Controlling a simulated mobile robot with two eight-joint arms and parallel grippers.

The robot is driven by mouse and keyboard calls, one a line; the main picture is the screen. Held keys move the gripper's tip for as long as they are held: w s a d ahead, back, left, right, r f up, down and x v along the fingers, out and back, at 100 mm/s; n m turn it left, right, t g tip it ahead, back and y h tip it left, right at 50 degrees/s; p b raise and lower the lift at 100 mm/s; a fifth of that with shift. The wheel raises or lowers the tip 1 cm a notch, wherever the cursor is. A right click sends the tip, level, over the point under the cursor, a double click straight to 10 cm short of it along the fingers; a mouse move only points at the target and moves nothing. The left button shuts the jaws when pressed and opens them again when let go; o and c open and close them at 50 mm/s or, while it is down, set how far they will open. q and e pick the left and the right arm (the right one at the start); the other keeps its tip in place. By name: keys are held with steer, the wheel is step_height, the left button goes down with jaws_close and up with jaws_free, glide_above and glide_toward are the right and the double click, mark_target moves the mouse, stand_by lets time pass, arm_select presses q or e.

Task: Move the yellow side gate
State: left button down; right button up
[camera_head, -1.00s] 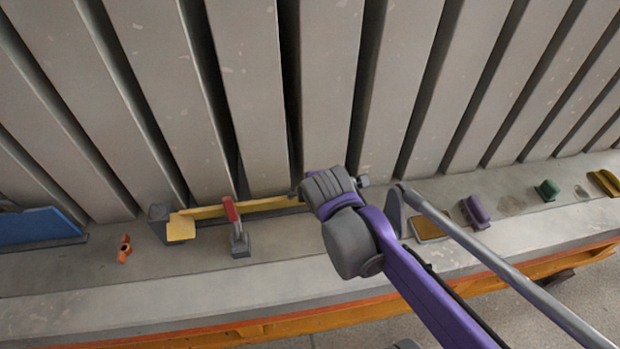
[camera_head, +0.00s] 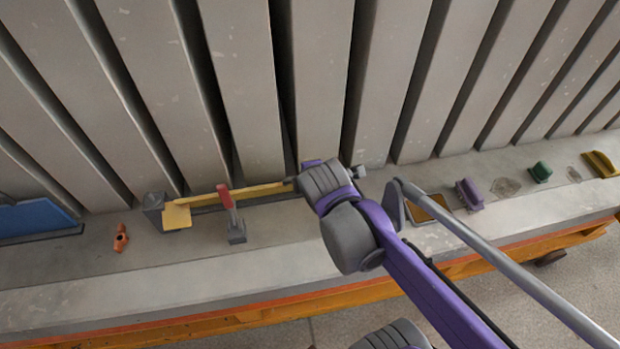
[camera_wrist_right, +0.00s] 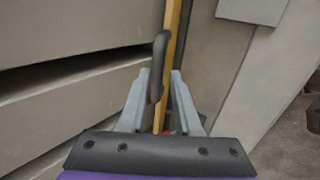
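The yellow side gate (camera_head: 250,191) is a long thin bar along the foot of the grey upright panels, with a flat yellow end plate (camera_head: 177,216) at its left. My right arm hides its right part in the head view. In the right wrist view the yellow bar (camera_wrist_right: 173,35) runs up the picture, with a dark curved handle (camera_wrist_right: 159,62) on it. My right gripper (camera_wrist_right: 160,76) has its two grey fingers apart, one on each side of the handle and bar. I cannot see firm contact. My left gripper is not in view.
A red-handled clamp (camera_head: 229,214) stands in front of the bar. An orange part (camera_head: 120,238) and a blue panel (camera_head: 35,219) lie to the left. A purple block (camera_head: 470,194), green block (camera_head: 540,172) and yellow piece (camera_head: 600,164) lie along the ledge to the right.

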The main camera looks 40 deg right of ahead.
steer(key=v, duration=1)
steer(key=shift+s+p, duration=0.2)
steer(key=shift+p, duration=0.2)
steer(key=shift+a, duration=0.1)
steer(key=a+f+m+g+y, duration=0.1)
steer(key=a+f+m+y, duration=0.2)
steer(key=a+f+m, duration=0.6)
step_height(320, 180, down, 4)
steer(key=m, duration=0.3)
steer(key=shift+s+a+y, duration=0.25)
steer(key=shift+a+y, duration=0.15)
